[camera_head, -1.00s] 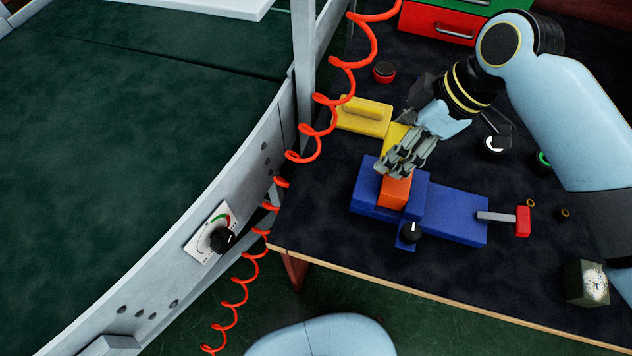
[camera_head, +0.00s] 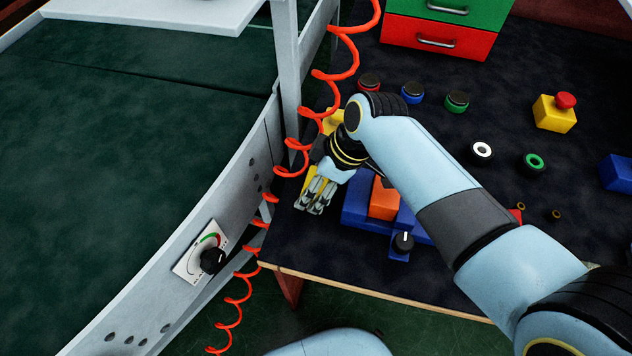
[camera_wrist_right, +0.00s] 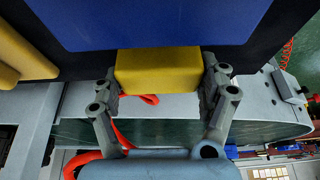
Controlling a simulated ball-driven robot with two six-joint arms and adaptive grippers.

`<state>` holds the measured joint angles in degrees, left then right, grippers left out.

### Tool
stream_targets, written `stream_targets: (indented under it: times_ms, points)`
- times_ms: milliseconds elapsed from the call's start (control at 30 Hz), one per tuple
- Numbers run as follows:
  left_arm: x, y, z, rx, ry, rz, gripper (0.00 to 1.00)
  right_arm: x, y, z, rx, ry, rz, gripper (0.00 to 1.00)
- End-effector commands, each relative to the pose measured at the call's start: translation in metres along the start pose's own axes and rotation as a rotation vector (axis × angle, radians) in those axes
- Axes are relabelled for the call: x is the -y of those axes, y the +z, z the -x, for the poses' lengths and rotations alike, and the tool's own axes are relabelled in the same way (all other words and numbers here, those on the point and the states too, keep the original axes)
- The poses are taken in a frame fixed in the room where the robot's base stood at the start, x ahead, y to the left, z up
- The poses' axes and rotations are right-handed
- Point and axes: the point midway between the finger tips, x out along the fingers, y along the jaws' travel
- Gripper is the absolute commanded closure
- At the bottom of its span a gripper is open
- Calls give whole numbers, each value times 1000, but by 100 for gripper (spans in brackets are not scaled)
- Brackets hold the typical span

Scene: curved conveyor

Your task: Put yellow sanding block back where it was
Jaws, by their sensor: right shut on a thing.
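My right gripper (camera_head: 313,196) is shut on a plain yellow block (camera_wrist_right: 158,72), with one finger on each side of it in the right wrist view. In the head view only a little of this block shows behind the fingers. The gripper is left of the blue vise (camera_head: 357,212), near the left edge of the dark table. A second yellow piece with a raised handle (camera_head: 333,121) lies behind my right wrist, partly hidden; its edge also shows at the left of the wrist view (camera_wrist_right: 22,52). My left gripper is not in view.
An orange block (camera_head: 383,199) sits on the vise, beside a black knob (camera_head: 403,242). A coiled red hose (camera_head: 322,75) and grey post (camera_head: 287,60) stand close left of the gripper, along the conveyor (camera_head: 150,300). Several buttons and a red-green drawer box (camera_head: 440,38) are farther back.

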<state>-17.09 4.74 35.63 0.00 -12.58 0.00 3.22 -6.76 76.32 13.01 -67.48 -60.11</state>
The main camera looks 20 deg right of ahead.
Motion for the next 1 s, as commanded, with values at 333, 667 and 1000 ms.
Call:
stream_targets:
  times_ms: [333, 667, 1000]
  points:
    - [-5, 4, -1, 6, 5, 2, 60, -1, 2, -5, -1, 1, -1, 54]
    - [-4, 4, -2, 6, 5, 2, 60, -1, 3, -6, -1, 1, -1, 0]
    - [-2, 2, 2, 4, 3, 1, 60, -1, 2, 6, -1, 3, 0, 0]
